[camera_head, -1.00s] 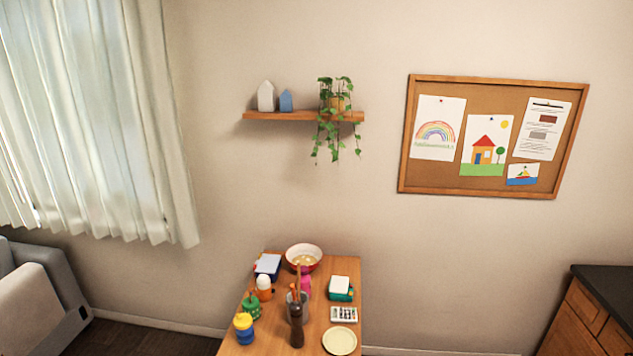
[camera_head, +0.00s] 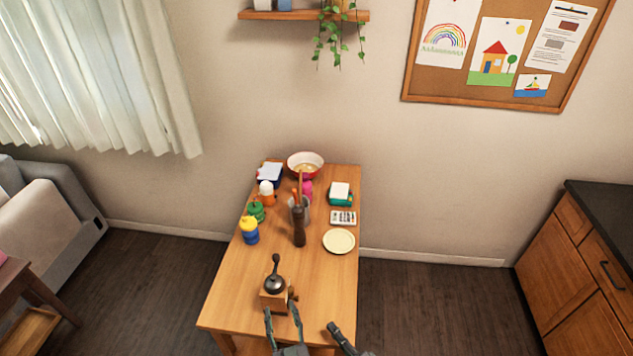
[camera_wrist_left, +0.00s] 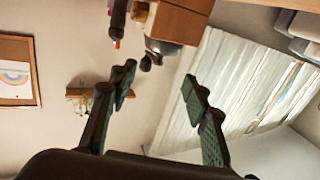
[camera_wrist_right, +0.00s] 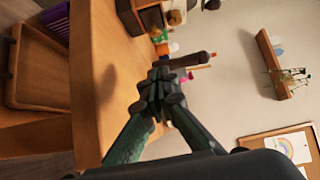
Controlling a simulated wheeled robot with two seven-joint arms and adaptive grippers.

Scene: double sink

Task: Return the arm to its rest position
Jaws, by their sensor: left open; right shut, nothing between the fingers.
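My left gripper (camera_head: 283,312) is at the bottom of the head view, just in front of the coffee grinder (camera_head: 275,290). Its fingers stand apart and empty, also in the left wrist view (camera_wrist_left: 158,84). The grinder, a wooden box with a dark dome and crank, stands upright near the table's front edge and is not between the fingers. My right gripper (camera_head: 335,327) is to the right of the left one, near the table's front edge. In the right wrist view (camera_wrist_right: 161,75) its fingertips are together with nothing held.
The wooden table (camera_head: 235,290) carries a pepper mill (camera_head: 299,228), a utensil holder, a cream plate (camera_head: 339,241), a red bowl (camera_head: 305,158) and several cups along the left. A counter (camera_head: 570,250) is at the right. Floor is free between table and counter.

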